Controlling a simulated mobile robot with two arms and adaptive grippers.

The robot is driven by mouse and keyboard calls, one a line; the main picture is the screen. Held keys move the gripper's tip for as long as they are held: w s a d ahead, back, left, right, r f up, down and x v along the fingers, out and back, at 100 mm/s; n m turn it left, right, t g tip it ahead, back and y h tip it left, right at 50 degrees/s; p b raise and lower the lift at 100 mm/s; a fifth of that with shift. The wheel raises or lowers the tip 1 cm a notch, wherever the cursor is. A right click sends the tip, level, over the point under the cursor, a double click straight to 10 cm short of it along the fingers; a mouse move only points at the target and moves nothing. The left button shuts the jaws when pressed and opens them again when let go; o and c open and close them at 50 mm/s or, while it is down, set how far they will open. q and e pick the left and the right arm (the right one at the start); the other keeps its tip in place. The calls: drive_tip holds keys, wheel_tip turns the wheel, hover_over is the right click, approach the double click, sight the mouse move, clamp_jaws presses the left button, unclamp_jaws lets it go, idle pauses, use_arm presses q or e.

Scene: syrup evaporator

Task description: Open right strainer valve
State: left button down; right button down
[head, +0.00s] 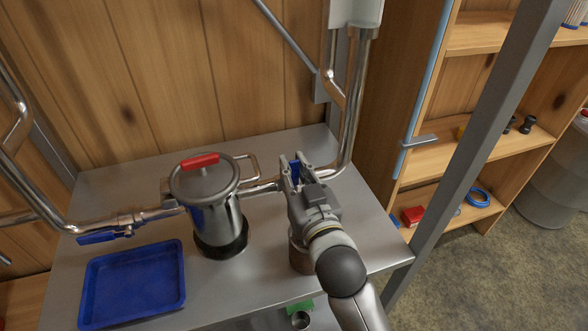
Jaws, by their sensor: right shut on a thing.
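The strainer is a steel pot (211,211) with a lid and a red handle (200,160), standing on a metal table. A pipe joins it on each side. My right gripper (293,172) is at the pipe right of the pot, shut on the blue handle of the right valve (295,171); only a small part of this handle shows between the fingers. The left valve (126,226) is on the pipe left of the pot, with its blue handle (97,237) lying along the pipe. My left gripper is not in view.
A blue tray (133,283) lies on the metal table (263,235) at the front left. A brown cylindrical thing (299,259) stands partly hidden under my right arm. A grey post and wooden shelves (466,148) are at the right.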

drive_tip(key=shift+d, duration=0.1)
drive_tip(key=shift+w+d+m+p, duration=0.15)
drive_tip(key=shift+d+m+p, duration=0.35)
drive_tip(key=shift+m, duration=0.4)
drive_tip(key=shift+w+d+f+m+p, duration=0.2)
drive_tip(key=shift+d+m+p, duration=0.25)
drive_tip(key=shift+m, duration=0.4)
drive_tip(key=shift+w+d+f+m+p, duration=0.1)
drive_tip(key=shift+d+f+m+p, duration=0.25)
drive_tip(key=shift+m, duration=0.55)
drive_tip(key=shift+w+d+f+m+p, duration=0.15)
drive_tip(key=shift+d+m+p, duration=0.3)
drive_tip(key=shift+m+p, duration=0.3)
drive_tip(key=c, duration=1.3)
unclamp_jaws()
drive_tip(key=shift+s, duration=0.1)
